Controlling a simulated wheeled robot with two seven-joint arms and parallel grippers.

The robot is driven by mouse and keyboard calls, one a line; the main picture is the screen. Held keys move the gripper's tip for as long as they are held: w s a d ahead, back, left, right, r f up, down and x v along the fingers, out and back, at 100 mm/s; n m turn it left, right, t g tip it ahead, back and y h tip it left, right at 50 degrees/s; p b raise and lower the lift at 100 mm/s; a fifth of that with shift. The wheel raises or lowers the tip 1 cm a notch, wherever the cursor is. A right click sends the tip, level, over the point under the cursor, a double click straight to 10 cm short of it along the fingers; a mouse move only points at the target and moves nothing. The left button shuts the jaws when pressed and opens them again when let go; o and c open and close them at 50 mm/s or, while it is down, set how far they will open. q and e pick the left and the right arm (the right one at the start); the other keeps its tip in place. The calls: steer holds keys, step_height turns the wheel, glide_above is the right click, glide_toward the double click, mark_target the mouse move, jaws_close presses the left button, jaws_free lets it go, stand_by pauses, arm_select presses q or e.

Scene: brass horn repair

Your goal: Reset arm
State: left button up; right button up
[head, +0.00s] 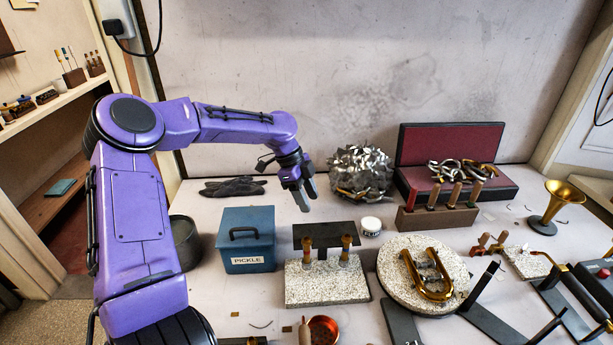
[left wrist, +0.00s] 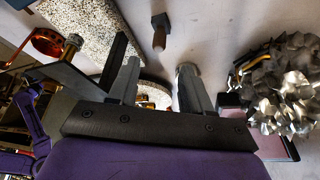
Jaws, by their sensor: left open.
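My left gripper (head: 305,195) hangs in the air over the back middle of the white bench, fingers pointing down. Its two fingers also show in the left wrist view (left wrist: 158,85), spread apart with nothing held between them. My purple left arm (head: 138,200) rises at the left and reaches across to the right. The blue PICKLE box (head: 246,255) stands below and left of the gripper. A granite-like block (head: 326,285) with two brass-coloured posts and a dark plate stands below it. My right gripper is not seen in either view.
A pile of silvery scrap (head: 362,160) sits right of the gripper. Beyond it are an open red-lined case (head: 475,140) and a wooden tool rack (head: 437,218). A round speckled disc (head: 395,262) carries a curved brass tube (head: 430,285). Dark gloves (head: 235,187) lie at the back.

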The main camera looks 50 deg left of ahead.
arm_select(q)
steer(key=shift+a+r, duration=0.2)
steer(key=shift+r, duration=0.25)
steer(key=x, duration=1.2)
steer(key=shift+s+f, duration=0.1)
steer(key=shift+f, duration=0.05)
step_height(320, 180, up, 7)
steer(key=shift+r, duration=0.1)
